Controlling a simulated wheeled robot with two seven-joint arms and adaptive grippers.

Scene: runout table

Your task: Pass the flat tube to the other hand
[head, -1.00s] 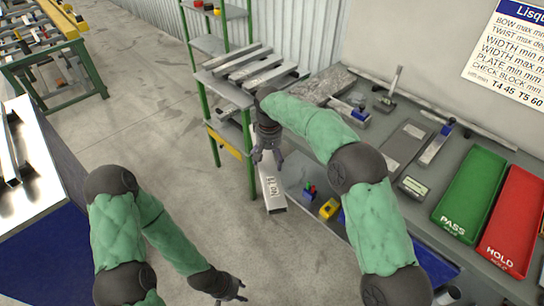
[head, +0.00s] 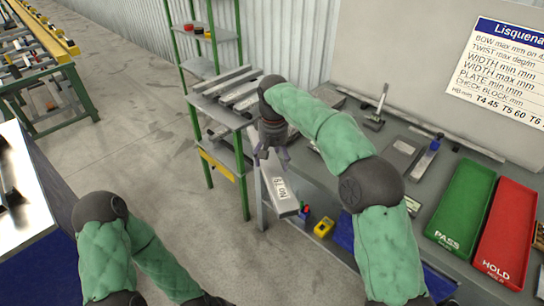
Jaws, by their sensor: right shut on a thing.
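The flat tube (head: 283,192) is a grey rectangular bar with a white label marked in black. It hangs tilted below my right gripper (head: 270,158), whose fingers are shut on its upper end. The tube's lower end is free and stands in front of the bench's lower shelf. My left arm comes in at the bottom left. Only the dark edge of its wrist end (head: 208,299) shows at the bottom edge, so its fingers are cut off and well apart from the tube.
A green rack (head: 240,168) with several metal bars stands left of the tube. The bench at right holds a green PASS tray (head: 462,205), a red HOLD tray (head: 505,237) and gauges. Open floor lies at left.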

